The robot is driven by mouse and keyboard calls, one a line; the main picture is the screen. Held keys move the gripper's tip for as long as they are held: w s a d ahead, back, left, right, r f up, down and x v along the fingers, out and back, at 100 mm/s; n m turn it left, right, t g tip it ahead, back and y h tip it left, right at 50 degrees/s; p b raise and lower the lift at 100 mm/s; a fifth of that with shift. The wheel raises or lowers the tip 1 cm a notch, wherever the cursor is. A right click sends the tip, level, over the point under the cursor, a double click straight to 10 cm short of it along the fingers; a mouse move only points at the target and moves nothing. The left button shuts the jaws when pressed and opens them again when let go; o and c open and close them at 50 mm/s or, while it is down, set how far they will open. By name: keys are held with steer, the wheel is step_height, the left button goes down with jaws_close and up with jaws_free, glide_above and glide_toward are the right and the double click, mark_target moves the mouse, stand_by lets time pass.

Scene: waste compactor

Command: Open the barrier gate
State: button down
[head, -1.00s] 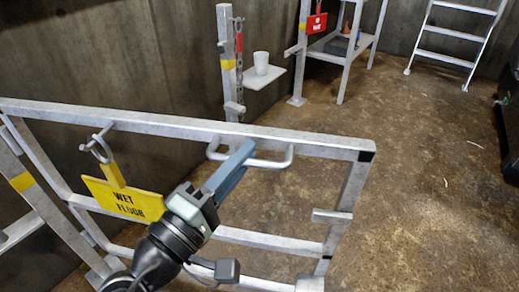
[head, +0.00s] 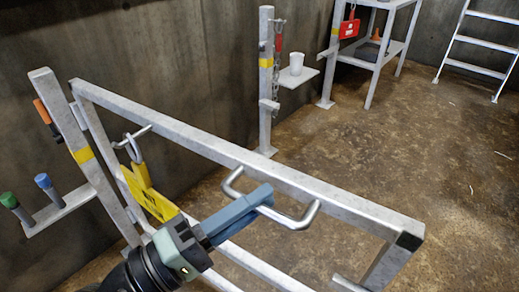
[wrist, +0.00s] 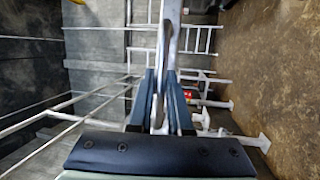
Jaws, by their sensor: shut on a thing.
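The barrier gate (head: 330,190) is a grey metal frame standing at an angle from its hinge post (head: 83,150) on the left. Its free end, with a dark corner cap, is at lower right, well apart from the latch post (head: 265,85). A U-shaped handle (head: 302,222) sticks out from the top rail. My gripper (head: 263,196) is shut on this handle, with its blue fingers on either side of the bar. The wrist view shows the handle (wrist: 160,70) between the fingers. The gate's lower part is partly hidden by my arm and cut off by the picture edge.
A yellow sign (head: 150,195) hangs from a ring on the gate. Tools stand in a holder (head: 60,210) beside the hinge post. A chain hangs at the latch post, beside a small shelf with a white cup (head: 290,78). The brown floor (head: 440,150) at right is clear.

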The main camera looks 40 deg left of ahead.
steer(key=c, duration=0.8)
jaws_free()
steer(key=shift+c, duration=0.2)
steer(key=p+v, duration=0.3)
steer(key=v, duration=1)
